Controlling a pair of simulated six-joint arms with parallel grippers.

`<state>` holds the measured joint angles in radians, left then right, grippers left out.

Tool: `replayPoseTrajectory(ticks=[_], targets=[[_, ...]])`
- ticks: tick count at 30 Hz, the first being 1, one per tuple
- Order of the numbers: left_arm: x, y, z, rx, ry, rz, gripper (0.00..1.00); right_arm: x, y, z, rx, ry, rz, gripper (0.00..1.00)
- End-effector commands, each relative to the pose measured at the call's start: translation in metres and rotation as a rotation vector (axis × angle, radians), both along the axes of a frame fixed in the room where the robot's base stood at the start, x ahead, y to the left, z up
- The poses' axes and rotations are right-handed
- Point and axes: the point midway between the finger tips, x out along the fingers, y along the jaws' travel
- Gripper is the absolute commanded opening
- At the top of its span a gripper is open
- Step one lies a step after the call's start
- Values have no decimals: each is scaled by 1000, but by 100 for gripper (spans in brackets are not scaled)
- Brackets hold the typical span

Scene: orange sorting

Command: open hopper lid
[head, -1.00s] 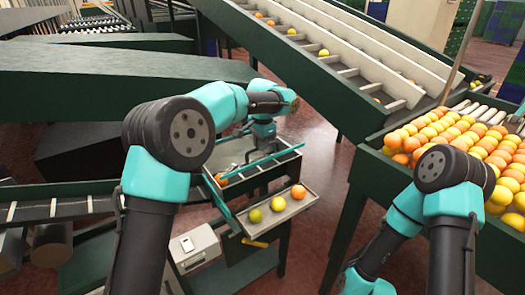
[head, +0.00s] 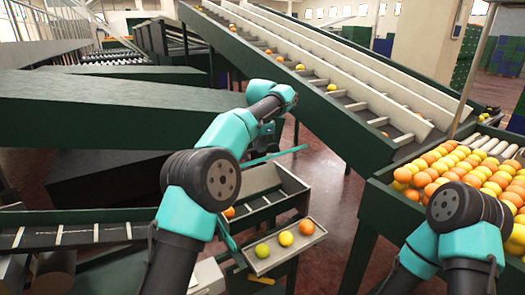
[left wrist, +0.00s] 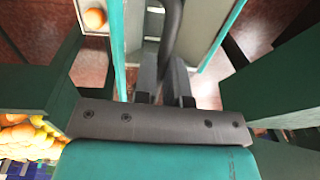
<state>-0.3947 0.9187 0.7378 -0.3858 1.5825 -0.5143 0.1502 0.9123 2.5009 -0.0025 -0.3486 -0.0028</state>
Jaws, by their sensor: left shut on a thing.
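The hopper (head: 285,200) is a green-edged box with a grey inside, at the middle of the head view. A thin teal-edged lid (head: 290,152) shows nearly edge-on above it, apart from the box rim at the near side. My left gripper (head: 264,146) is over the lid, partly hidden by its own arm. In the left wrist view my left gripper (left wrist: 172,85) is shut on a dark curved handle (left wrist: 172,30). A grey panel with teal edges (left wrist: 208,25) lies behind the handle. My right gripper is out of frame.
A small tray (head: 283,261) with several fruits stands in front of the hopper. An orange fruit (head: 229,212) is beside the hopper's left part. A full fruit bin (head: 385,192) is at right, and a sloping conveyor (head: 330,125) runs behind.

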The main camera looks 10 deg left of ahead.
Motion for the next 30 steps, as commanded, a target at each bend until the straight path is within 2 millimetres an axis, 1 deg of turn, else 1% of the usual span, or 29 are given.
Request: replayPoseTrajectory(ticks=[1,16,17,24,25,30], targets=[[4,5,-6,5,5,9,0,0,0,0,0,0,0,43],[5,7,-4,6,8,8,0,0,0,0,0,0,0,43],[5,7,-5,6,8,8,13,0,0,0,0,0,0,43],[4,6,-2,4,6,6,36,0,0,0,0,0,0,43],[4,5,-2,3,5,5,38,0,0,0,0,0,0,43],[4,5,0,2,4,5,38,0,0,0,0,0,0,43]])
